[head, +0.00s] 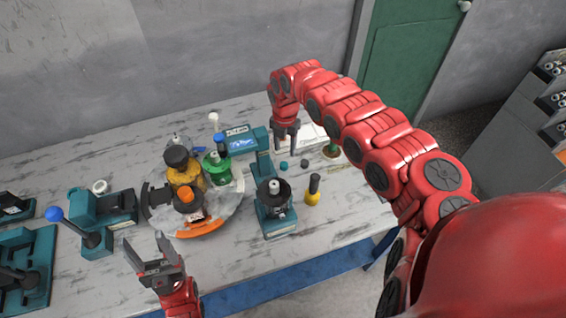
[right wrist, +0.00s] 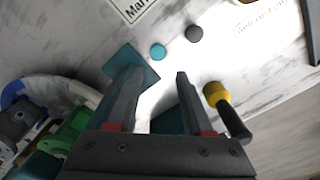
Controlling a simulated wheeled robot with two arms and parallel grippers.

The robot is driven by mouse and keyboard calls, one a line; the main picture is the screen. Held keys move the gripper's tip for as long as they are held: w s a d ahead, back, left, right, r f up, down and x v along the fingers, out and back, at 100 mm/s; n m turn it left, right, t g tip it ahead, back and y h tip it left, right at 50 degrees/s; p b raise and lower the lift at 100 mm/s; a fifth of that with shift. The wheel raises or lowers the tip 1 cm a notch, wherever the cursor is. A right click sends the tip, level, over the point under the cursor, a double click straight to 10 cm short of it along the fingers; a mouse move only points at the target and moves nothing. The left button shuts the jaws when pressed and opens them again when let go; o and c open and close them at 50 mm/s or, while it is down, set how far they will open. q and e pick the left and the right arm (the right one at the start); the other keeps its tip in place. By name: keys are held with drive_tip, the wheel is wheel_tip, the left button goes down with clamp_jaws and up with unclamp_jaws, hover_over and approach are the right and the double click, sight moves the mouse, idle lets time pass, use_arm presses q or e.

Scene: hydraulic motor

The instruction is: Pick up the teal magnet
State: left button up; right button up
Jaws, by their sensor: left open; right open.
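The teal magnet (head: 284,165) is a small disc lying on the grey worktable, just below my right gripper in the head view. In the right wrist view the teal magnet (right wrist: 158,52) lies beyond the fingertips, between their lines and apart from them. My right gripper (head: 286,146) points down, open and empty; it also shows in the right wrist view (right wrist: 158,75). A dark grey disc (head: 305,163) lies just right of the teal one. My left gripper (head: 155,255) is open and empty at the table's front edge, far from the magnet.
A teal stand machine (head: 277,215) is left of and in front of the magnet. A yellow-and-black tool (head: 313,190) stands to its right. A round tray (head: 222,217) holds several bottles at left. A white paper (head: 312,137) lies behind. The table right of the discs is mostly clear.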

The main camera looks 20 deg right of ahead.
sight(284, 165)
wheel_tip(284, 165, down, 3)
drive_tip(key=shift+a+r, duration=0.1)
drive_tip(key=shift+a, duration=0.05)
drive_tip(key=shift+w+f+p, duration=0.1)
drive_tip(key=shift+f+p, duration=0.3)
drive_tip(key=shift+f, duration=0.3)
drive_tip(key=f, duration=0.4)
drive_tip(key=shift+w, duration=0.2)
drive_tip(key=shift+f, duration=0.4)
drive_tip(key=shift+c, duration=0.3)
clamp_jaws()
